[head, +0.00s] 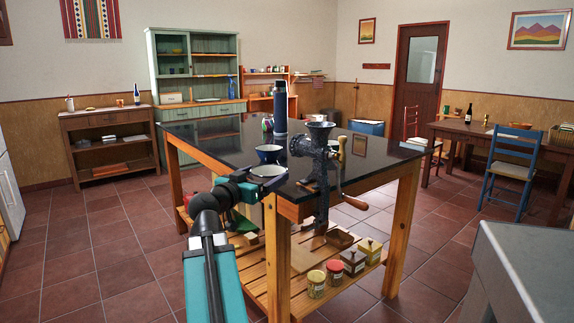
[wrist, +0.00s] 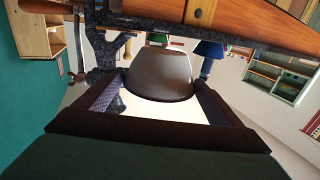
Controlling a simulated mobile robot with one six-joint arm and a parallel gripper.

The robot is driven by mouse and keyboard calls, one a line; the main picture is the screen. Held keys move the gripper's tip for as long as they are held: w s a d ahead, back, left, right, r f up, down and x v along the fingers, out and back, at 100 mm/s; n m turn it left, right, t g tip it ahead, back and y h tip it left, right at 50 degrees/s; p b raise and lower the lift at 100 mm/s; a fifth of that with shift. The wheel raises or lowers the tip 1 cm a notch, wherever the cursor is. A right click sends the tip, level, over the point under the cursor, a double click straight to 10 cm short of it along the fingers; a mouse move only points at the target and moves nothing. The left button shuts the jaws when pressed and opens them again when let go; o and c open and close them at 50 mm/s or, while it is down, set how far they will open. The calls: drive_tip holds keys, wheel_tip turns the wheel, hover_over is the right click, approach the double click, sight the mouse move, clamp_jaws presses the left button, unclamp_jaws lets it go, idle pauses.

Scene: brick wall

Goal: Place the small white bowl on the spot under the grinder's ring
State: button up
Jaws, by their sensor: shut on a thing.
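The small white bowl (head: 268,170) is in my gripper (head: 259,179) near the front edge of the dark table top. In the wrist view, which is upside down, the bowl (wrist: 160,72) sits between the two fingers of my gripper (wrist: 160,86), its side in shadow. It looks upright and close above the table; the exact gap cannot be told. The dark speckled grinder (head: 316,146) is clamped at the front edge, right of the bowl. It also shows in the wrist view (wrist: 103,52). The ring and the spot under it cannot be made out.
The grinder's crank handle (head: 354,202) sticks out to the right. Tins (head: 317,284) and boxes stand on the slatted shelf below. The table's back left is clear.

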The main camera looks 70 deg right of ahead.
sight(277, 167)
drive_tip(key=shift+s+d+r+p, duration=0.15)
drive_tip(key=shift+d+p, duration=0.65)
drive_tip(key=shift+p, duration=2.05)
drive_tip(key=shift+s+d+r+p, duration=0.15)
drive_tip(key=shift+d+p, duration=0.65)
drive_tip(key=shift+p, duration=2)
drive_tip(key=d+p, duration=0.2)
drive_tip(key=p, duration=0.1)
drive_tip(key=shift+s+d+f, duration=0.1)
drive_tip(key=shift+s+d, duration=0.1)
drive_tip(key=shift+d, duration=0.2)
drive_tip(key=d, duration=0.3)
drive_tip(key=shift+s+d+f, duration=0.2)
drive_tip(key=shift+s+d, duration=0.15)
drive_tip(key=shift+d, duration=0.45)
drive_tip(key=shift+s+d, duration=0.1)
drive_tip(key=d, duration=0.4)
drive_tip(key=shift+s, duration=0.35)
drive_tip(key=shift+d+f+b, duration=0.2)
drive_tip(key=shift+d+b, duration=0.05)
drive_tip(key=shift+b, duration=0.05)
drive_tip(key=shift+a+f, duration=0.15)
drive_tip(key=shift+f, duration=0.4)
